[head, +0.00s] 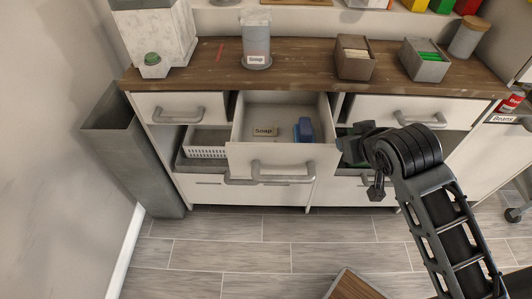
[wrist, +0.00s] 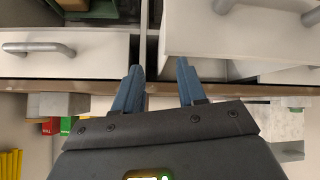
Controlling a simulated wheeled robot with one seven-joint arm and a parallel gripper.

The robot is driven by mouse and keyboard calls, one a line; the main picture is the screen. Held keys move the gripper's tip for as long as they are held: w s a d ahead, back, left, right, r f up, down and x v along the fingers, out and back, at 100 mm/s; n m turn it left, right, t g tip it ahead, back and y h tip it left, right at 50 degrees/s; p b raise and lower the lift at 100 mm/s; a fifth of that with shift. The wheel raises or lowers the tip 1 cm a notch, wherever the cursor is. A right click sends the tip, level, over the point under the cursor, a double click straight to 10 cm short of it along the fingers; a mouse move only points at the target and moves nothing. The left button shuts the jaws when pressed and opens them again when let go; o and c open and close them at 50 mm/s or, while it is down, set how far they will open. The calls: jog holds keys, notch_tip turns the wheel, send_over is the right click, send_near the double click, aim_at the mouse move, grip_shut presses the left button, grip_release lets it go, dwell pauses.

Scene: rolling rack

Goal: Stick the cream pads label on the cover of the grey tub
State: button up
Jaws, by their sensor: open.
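A small cream label (head: 264,132) lies in the pulled-out middle drawer; its print looks like "Soap". I cannot make out a label reading "Pads". A grey canister (head: 256,42) with a "Soap" tag stands on the counter. A grey canister with a wooden cover (head: 468,38) stands at the counter's right end. I cannot tell which is the grey tub. My gripper (head: 352,148) is right of the open drawer, in front of the cabinet. In the wrist view its blue fingers (wrist: 157,85) are apart with nothing between them.
The open drawer (head: 268,156) juts forward and also holds a blue object (head: 303,131). A tall grey bin (head: 130,150) stands left. The floor in front is mostly clear.

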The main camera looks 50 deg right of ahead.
jog(key=w+d+m+g+y+p, duration=0.3)
jog(key=w+m+g+y, duration=0.1)
jog(key=w, duration=0.6)
jog(key=shift+n+g+y, duration=0.4)
jog(key=shift+g+y, duration=0.3)
jog(key=shift+y, duration=0.1)
jog(key=w+a+f, duration=0.1)
jog(key=w+a, duration=0.1)
jog(key=w+a+f+p, duration=0.1)
jog(key=w+a, duration=0.1)
jog(key=w, duration=0.1)
jog(key=w+a+f, duration=0.2)
jog(key=w, duration=0.1)
jog(key=shift+w+a+p, duration=0.1)
jog(key=shift+w+p, duration=0.05)
jog(key=shift+p, duration=0.2)
jog(key=f, duration=0.7)
jog(key=shift+w+f+p, duration=0.15)
jog(key=shift+w+p, duration=0.15)
grip_shut()
